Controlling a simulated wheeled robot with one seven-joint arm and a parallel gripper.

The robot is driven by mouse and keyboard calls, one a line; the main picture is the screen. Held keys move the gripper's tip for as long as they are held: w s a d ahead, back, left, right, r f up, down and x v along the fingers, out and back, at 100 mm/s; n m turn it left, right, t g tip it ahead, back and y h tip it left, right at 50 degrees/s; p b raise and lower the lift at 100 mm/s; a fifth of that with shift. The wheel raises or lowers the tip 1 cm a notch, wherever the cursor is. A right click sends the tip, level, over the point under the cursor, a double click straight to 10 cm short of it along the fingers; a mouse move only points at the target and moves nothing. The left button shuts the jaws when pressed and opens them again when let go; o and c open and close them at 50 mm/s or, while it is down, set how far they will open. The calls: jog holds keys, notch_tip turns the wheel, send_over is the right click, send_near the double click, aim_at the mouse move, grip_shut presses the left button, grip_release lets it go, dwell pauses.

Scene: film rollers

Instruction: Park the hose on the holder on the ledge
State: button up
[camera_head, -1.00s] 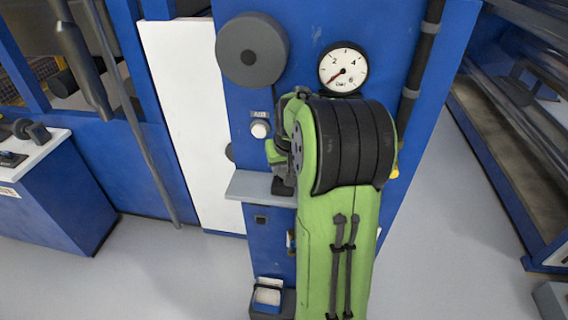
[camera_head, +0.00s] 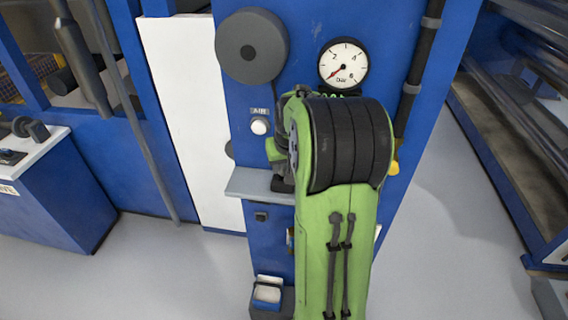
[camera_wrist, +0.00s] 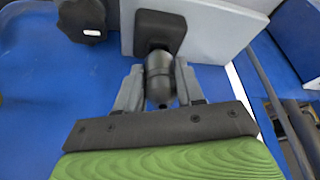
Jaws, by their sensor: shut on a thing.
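The grey ledge (camera_head: 255,184) juts from the blue column in the head view; it also shows in the wrist view (camera_wrist: 225,30). A black block (camera_wrist: 160,32), apparently the holder, stands at the ledge. My gripper (camera_wrist: 160,88) is shut on a dark cylindrical hose end (camera_wrist: 160,72), which lines up with the block and seems to meet it. I cannot tell whether it is fully seated. In the head view my green arm hides most of the gripper and hose end. A thin dark hose (camera_head: 277,88) runs from the grey reel (camera_head: 251,48) down behind my arm.
A round gauge (camera_head: 343,64) and a white AIR button (camera_head: 259,126) sit on the column above the ledge. A small open box (camera_head: 267,294) is at the column's foot. A dark pipe (camera_head: 416,75) runs down the right side. Grey floor is clear on both sides.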

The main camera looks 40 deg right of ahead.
jog(key=shift+f+b, duration=0.4)
jog(key=shift+f, duration=0.1)
jog(key=o, duration=1.1)
jog(key=shift+o, duration=0.2)
jog(key=p+v, duration=0.3)
jog(key=v, duration=1.2)
jog(key=shift+s+r, duration=0.15)
jog(key=shift+r, duration=0.2)
jog(key=shift+a, duration=0.15)
jog(key=s+a+n+t, duration=0.1)
jog(key=s+a+n, duration=0.25)
jog(key=a, duration=0.95)
jog(key=s+a+f+n+y, duration=0.2)
jog(key=s+a+f, duration=0.2)
jog(key=s+a, duration=0.5)
jog(key=shift+s+a+t, duration=0.4)
jog(key=shift+s, duration=0.45)
